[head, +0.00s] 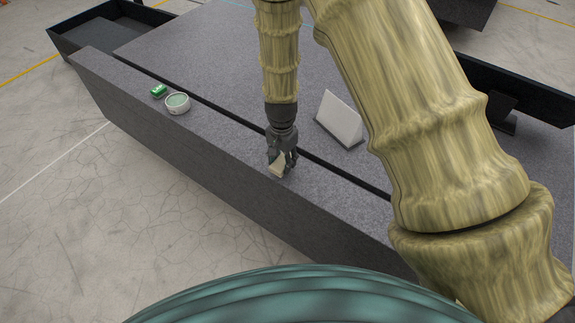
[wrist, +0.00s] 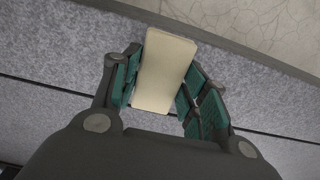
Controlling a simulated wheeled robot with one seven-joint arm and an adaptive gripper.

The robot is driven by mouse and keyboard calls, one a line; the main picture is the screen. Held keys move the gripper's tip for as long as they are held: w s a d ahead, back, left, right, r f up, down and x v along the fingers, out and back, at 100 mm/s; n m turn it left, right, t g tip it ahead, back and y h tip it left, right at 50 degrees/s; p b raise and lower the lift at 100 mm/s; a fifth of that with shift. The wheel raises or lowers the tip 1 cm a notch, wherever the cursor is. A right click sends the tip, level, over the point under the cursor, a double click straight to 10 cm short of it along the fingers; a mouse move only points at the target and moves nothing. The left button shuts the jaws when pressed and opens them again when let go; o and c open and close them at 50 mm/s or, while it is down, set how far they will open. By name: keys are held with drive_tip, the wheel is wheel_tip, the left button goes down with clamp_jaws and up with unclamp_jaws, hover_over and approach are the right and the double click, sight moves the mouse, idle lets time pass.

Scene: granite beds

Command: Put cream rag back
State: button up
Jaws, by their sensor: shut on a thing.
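The cream rag (head: 278,167) is a flat, pale, block-like piece held at the end of my arm in the head view. My gripper (head: 282,160) is shut on it, above or at the top of the grey granite ledge (head: 225,135). In the wrist view the rag (wrist: 163,72) lies between the green-padded fingers of my gripper (wrist: 165,92), with its long sides toward the pads. I cannot tell whether the rag touches the ledge. Its lower end is partly hidden by the fingers in the head view.
A round tub (head: 177,104) and a small green item (head: 158,91) stand on the ledge to the left. A white tilted panel (head: 340,119) stands on the granite bed behind my gripper. A dark groove (head: 235,117) separates ledge and bed. The ledge between tub and gripper is clear.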

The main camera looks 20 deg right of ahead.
drive_tip(key=shift+w+d+f+b, duration=0.15)
drive_tip(key=shift+w+d+b, duration=0.15)
drive_tip(key=shift+w+d, duration=0.6)
drive_tip(key=shift+f+b, duration=1.6)
drive_tip(key=shift+f, duration=0.1)
drive_tip(key=shift+s+f, duration=0.1)
drive_tip(key=shift+f, duration=0.05)
drive_tip(key=o, duration=0.9)
wheel_tip(320, 180, up, 12)
drive_tip(key=shift+r+b, duration=0.15)
drive_tip(key=shift+b, duration=0.15)
